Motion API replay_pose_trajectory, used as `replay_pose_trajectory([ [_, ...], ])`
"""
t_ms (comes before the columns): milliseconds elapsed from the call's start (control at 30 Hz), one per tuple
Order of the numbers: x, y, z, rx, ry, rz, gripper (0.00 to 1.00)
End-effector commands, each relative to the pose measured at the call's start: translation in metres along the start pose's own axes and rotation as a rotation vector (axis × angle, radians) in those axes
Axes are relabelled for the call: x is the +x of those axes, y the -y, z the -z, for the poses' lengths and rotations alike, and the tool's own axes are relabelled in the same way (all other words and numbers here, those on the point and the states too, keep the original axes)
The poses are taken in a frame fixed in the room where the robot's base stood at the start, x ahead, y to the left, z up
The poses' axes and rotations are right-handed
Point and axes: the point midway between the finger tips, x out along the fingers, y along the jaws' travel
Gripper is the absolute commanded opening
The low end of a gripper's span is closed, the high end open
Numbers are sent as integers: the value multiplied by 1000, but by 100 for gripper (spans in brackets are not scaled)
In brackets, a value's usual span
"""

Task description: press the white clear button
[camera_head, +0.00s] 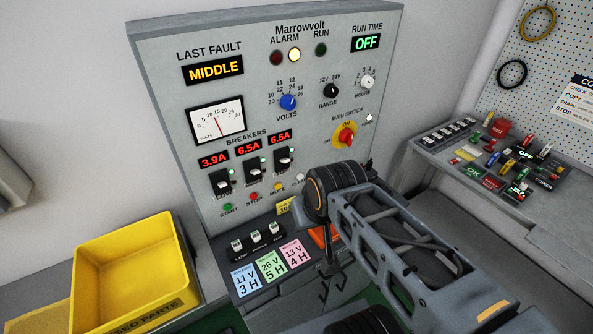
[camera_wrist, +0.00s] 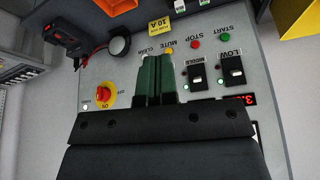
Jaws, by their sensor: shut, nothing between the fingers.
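The grey Marrowvolt panel (camera_head: 180,100) carries a row of small buttons low on its face. The white clear button (camera_head: 300,178) is at the right end of that row, small and pale, close to my wrist in the head view. My gripper (camera_wrist: 157,57) has green fingers, shut and empty, pointing at the panel by that label. Contact with the button cannot be told. In the head view my wrist hides the fingers.
Beside it are the yellow mute button (camera_head: 278,188), red stop button (camera_head: 254,197) and green start button (camera_head: 228,208). Breaker switches (camera_head: 253,173) and the main switch (camera_head: 346,136) are above. A yellow bin (camera_head: 178,248) stands left; a parts shelf (camera_head: 437,148) is right.

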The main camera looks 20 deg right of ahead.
Motion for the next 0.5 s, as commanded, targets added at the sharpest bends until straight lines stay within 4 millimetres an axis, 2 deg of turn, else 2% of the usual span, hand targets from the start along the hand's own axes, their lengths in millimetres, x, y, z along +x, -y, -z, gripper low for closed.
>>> replay_pose_trajectory([
  [200,0,0,0,3,1,1,0],
  [300,7,0,1,60,28,18,0],
  [367,16,0,2,143,64,43,0],
  [500,50,0,12,506,207,142,0],
])
